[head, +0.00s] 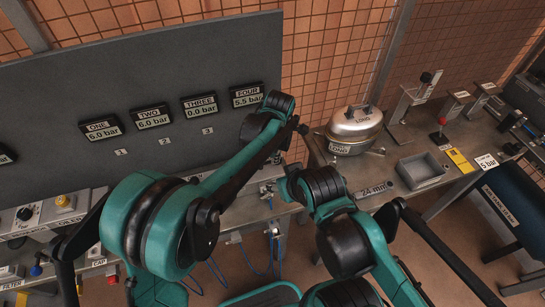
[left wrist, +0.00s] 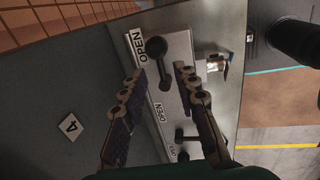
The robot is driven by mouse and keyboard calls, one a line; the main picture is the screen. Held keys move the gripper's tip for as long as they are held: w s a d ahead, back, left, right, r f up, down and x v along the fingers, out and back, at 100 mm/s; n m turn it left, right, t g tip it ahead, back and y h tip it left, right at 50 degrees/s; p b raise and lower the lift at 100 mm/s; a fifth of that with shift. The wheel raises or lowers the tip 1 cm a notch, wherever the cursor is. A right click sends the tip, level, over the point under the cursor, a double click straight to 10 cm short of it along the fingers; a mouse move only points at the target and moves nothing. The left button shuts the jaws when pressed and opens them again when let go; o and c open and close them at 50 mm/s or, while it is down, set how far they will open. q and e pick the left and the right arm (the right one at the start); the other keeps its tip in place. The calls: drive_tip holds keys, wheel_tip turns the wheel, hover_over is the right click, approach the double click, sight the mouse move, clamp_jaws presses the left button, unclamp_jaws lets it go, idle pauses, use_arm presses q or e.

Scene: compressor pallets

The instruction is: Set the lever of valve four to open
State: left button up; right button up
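In the left wrist view, the plate numbered 4 (left wrist: 70,128) is on the grey board. A black lever (left wrist: 165,49) with a round end lies beside an OPEN label (left wrist: 148,46), just beyond my left fingertips. My left gripper (left wrist: 161,72) is open, its fingers apart, with part of the lever showing in the gap; I see no contact. In the head view my left arm hides the valve four area; the gauge marked FOUR (head: 247,95) reads 5.5 bar. My right gripper is not in view.
The grey board (head: 110,75) with gauges ONE, TWO and THREE stands behind the bench. My right arm reaches in front of the bench edge.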

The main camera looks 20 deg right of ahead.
use_arm(q)
wheel_tip(320, 180, up, 7)
drive_tip(key=s, duration=0.1)
drive_tip(key=shift+s+r, duration=0.2)
drive_tip(key=shift+s, duration=0.1)
drive_tip(key=s+a+r+m+t, duration=0.1)
drive_tip(key=a+r+m, duration=0.25)
drive_tip(key=a, duration=0.75)
drive_tip(key=s+a+r+m+t, duration=0.15)
drive_tip(key=a+m, duration=0.25)
drive_tip(key=a, duration=0.7)
drive_tip(key=s+a+f+m+t, duration=0.1)
drive_tip(key=s+a+f+m, duration=0.1)
drive_tip(key=s+a+m, duration=0.3)
drive_tip(key=s+a+f+m+t+b, duration=0.1)
drive_tip(key=s+a+f+m, duration=0.2)
drive_tip(key=s+a, duration=0.4)
drive_tip(key=a+m, duration=0.1)
drive_tip(key=a, duration=0.4)
drive_tip(key=shift+s+m, duration=0.15)
drive_tip(key=shift+m, duration=0.2)
drive_tip(key=shift+t, duration=0.25)
